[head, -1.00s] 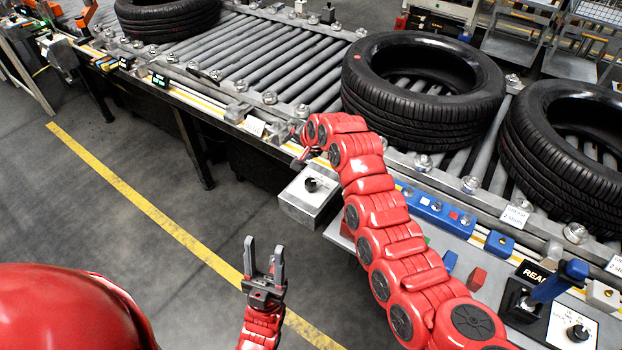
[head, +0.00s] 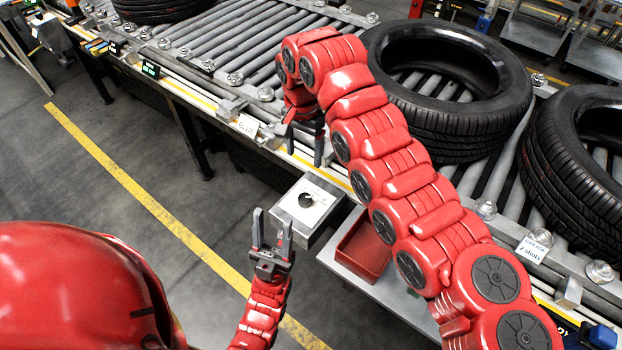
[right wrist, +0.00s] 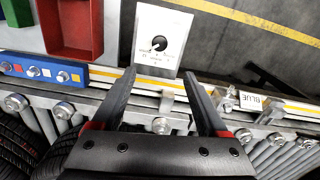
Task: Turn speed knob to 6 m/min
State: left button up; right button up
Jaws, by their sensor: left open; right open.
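The speed knob (head: 306,200) is a small black dial on a grey control box with a pale face (head: 318,212) at the conveyor's front edge. The right wrist view shows the knob (right wrist: 158,43) and its printed scale, too small to read. My right gripper (head: 304,146) is open and empty, pointing down above the conveyor's front rail, behind the box. In the right wrist view its fingertips (right wrist: 159,74) stand apart, with the knob beyond the gap between them. My left gripper (head: 272,216) is open and empty, fingers up, appearing left of the box.
Two large tyres (head: 470,130) (head: 590,190) lie on the roller conveyor (head: 240,50) at the right. A red bin (head: 364,250) sits right of the box, with a blue block (right wrist: 50,72) along the rail. A yellow line (head: 150,205) crosses the clear floor.

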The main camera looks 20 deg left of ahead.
aim_at(305, 197)
notch_tip(305, 197, down, 17)
jog(key=p, duration=0.3)
jog(key=shift+s+f, duration=0.1)
jog(key=shift+s, duration=0.05)
grip_shut()
dwell(0.4)
